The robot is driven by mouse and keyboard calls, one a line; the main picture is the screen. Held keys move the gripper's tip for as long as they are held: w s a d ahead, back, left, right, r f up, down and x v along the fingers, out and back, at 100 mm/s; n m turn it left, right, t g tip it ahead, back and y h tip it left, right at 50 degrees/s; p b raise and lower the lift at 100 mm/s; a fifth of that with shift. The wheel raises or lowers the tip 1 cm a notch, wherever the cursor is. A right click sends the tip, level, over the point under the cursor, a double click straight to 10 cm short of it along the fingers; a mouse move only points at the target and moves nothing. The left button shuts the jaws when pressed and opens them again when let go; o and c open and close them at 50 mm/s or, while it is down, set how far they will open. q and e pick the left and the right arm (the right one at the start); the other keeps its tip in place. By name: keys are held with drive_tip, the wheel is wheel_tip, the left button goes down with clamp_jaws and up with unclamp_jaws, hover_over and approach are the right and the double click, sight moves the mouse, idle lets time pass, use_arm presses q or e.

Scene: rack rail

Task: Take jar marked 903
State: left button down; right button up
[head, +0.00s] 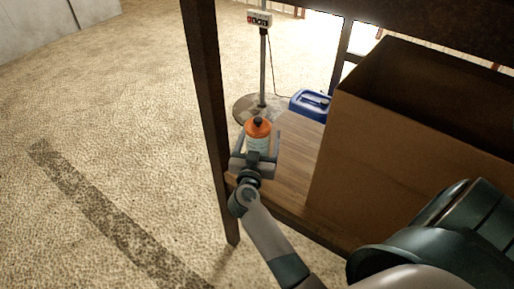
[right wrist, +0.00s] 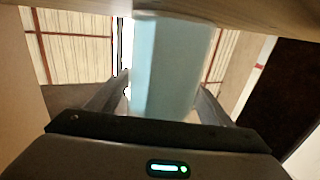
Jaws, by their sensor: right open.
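A jar (head: 258,138) with an orange top and a pale blue-white body stands upright near the end of a wooden shelf. No number on it can be read. My right gripper (head: 257,157) is open around the jar's body, one finger on each side. In the right wrist view the jar's light blue body (right wrist: 168,68) fills the space between the open fingers (right wrist: 160,98). Whether the fingers touch it is unclear. My left gripper is not in view.
A large open cardboard box (head: 390,140) stands on the shelf (head: 298,150) right of the jar. A dark rack post (head: 208,100) rises close on the left. Behind are a blue container (head: 310,104) and a stand with a control box (head: 260,19).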

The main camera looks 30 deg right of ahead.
sight(259, 117)
drive_tip(key=shift+r, duration=0.1)
idle(0.4)
drive_tip(key=c, duration=1.4)
drive_tip(key=shift+c, duration=0.5)
drive_tip(key=shift+r, duration=0.15)
